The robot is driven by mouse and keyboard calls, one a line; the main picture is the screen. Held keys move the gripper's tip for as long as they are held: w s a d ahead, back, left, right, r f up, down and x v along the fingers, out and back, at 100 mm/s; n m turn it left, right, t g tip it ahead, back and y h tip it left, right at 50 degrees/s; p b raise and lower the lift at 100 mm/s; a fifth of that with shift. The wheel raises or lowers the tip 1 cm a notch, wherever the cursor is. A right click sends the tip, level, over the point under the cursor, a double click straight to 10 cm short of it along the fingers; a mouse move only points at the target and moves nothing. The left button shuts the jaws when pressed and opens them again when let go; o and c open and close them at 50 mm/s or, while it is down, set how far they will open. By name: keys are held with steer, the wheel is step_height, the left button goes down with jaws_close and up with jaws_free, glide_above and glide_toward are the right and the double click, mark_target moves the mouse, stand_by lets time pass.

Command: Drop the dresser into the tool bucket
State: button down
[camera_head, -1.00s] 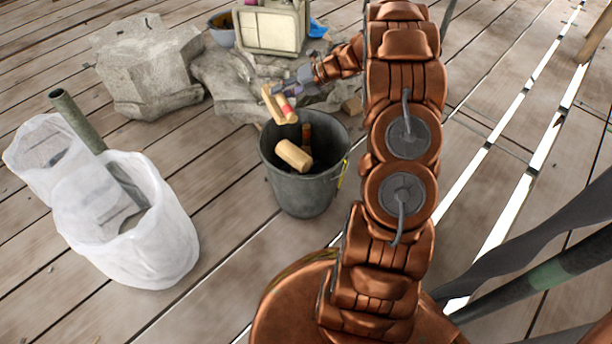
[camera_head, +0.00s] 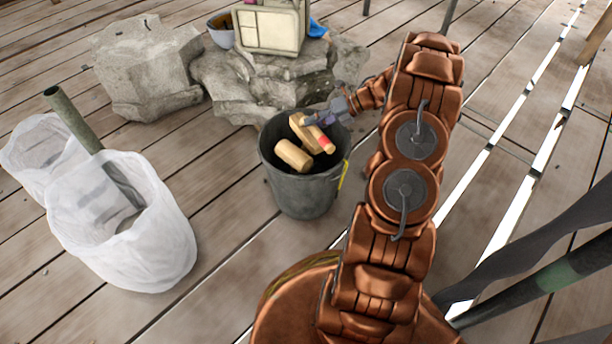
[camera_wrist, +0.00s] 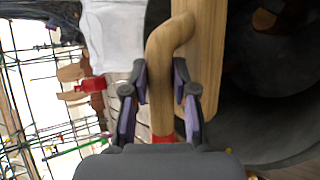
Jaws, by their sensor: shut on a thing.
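The dresser (camera_head: 304,130), a pale wooden tool with a red band, is held in my gripper (camera_head: 316,121) over the mouth of the tool bucket (camera_head: 303,194). In the wrist view my gripper (camera_wrist: 160,80) is shut around the dresser's bent handle (camera_wrist: 160,60), with its flat wooden body (camera_wrist: 207,60) alongside. The dark bucket (camera_wrist: 270,130) wall shows at the right there. The bucket is grey, open and upright on the planks. I cannot tell how far the dresser's lower end reaches below the rim.
A wooden mallet head (camera_head: 292,155) is in the bucket. White sacks (camera_head: 130,235), one holding a green tube (camera_head: 72,118), stand at left. Stone blocks (camera_head: 148,65) lie behind, one bearing a cream box (camera_head: 268,30) and a bowl (camera_head: 221,30). Planks have gaps at right.

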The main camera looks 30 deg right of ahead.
steer(key=shift+f, duration=1.05)
steer(key=c, duration=0.8)
jaws_free()
steer(key=shift+c, duration=0.2)
steer(key=v, duration=1.2)
